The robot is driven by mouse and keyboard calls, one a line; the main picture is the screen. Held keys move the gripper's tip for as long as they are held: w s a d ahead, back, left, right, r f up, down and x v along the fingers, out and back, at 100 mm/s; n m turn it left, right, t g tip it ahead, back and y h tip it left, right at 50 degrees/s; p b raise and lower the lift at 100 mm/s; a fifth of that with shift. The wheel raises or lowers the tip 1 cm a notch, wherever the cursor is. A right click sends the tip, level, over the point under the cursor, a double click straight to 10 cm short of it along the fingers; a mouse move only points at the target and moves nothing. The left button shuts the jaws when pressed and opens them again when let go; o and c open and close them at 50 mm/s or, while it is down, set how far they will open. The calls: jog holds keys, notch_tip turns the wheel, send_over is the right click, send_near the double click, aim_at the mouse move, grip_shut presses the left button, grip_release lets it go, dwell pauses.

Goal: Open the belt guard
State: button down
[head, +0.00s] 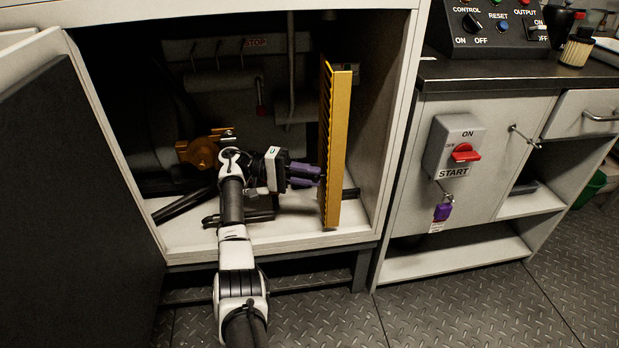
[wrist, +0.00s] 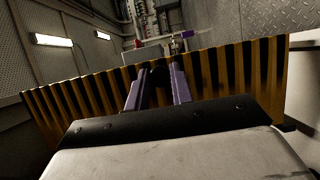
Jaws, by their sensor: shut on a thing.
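The belt guard (head: 337,150) is a yellow ribbed panel. In the head view it stands upright and nearly edge-on at the right side of the open cabinet bay. My gripper (head: 318,174) reaches it from the left, with its purple fingers at the guard's ribbed face. In the wrist view the guard (wrist: 235,80) spans the picture as yellow ribs with dark gaps. The fingers of my gripper (wrist: 158,80) are shut on part of the guard near its upper edge in that view. The exact part between the fingertips is hidden.
The cabinet (head: 400,130) has a side wall close to the guard's right. An open dark door (head: 75,190) stands at the left. An orange-brown fitting (head: 200,151) sits inside, near my arm. A red switch (head: 465,153) and purple padlock (head: 443,211) are on the right-hand cabinet.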

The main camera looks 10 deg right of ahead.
jog(key=c, duration=1.2)
grip_release()
jog(key=shift+c, duration=0.2)
jog(key=shift+d, duration=0.1)
